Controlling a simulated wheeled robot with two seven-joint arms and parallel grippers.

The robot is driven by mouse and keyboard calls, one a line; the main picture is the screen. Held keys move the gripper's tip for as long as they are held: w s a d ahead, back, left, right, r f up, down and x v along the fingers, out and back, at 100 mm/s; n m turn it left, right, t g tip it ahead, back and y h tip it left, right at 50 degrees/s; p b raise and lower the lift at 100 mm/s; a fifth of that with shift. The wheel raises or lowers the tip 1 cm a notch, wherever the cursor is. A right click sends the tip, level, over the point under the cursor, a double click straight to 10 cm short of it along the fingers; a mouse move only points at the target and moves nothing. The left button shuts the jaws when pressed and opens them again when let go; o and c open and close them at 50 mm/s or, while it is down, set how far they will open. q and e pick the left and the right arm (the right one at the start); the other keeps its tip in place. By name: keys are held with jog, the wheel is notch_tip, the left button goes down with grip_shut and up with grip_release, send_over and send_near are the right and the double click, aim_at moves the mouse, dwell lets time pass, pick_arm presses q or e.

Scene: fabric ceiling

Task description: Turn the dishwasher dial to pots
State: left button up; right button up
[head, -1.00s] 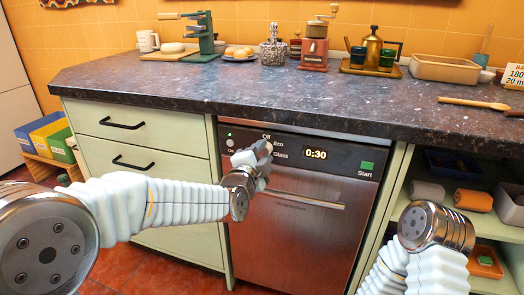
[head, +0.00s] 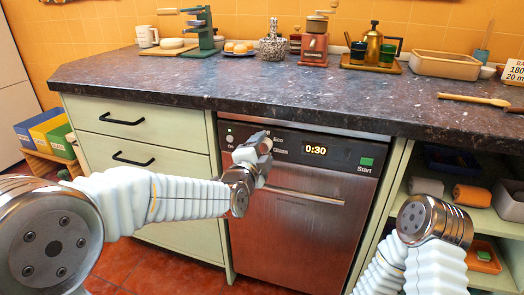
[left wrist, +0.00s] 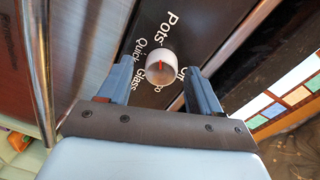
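The dishwasher (head: 292,235) has a steel front and a black control panel (head: 342,152). Its dial (left wrist: 161,65) shows in the left wrist view as a round pale knob with a red mark. The words Pots, Quick, Glass, Off and Eco, the last partly covered, are printed around it. I cannot tell for certain which word the mark points to. In the head view my left gripper hides the dial. My left gripper (head: 260,143) is at the panel, its two fingers (left wrist: 160,72) apart on either side of the dial, with gaps visible. My right gripper is out of view.
The display (head: 316,150) reads 0:30, and a green Start button (head: 366,161) is at the panel's right. The dishwasher's handle bar (head: 304,196) runs below the panel. The dark countertop (head: 230,92) overhangs above. Drawers (head: 140,126) are on the left, open shelves on the right.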

pick_arm(q)
jog(key=v, duration=1.4)
jog(key=shift+w+f, duration=0.1)
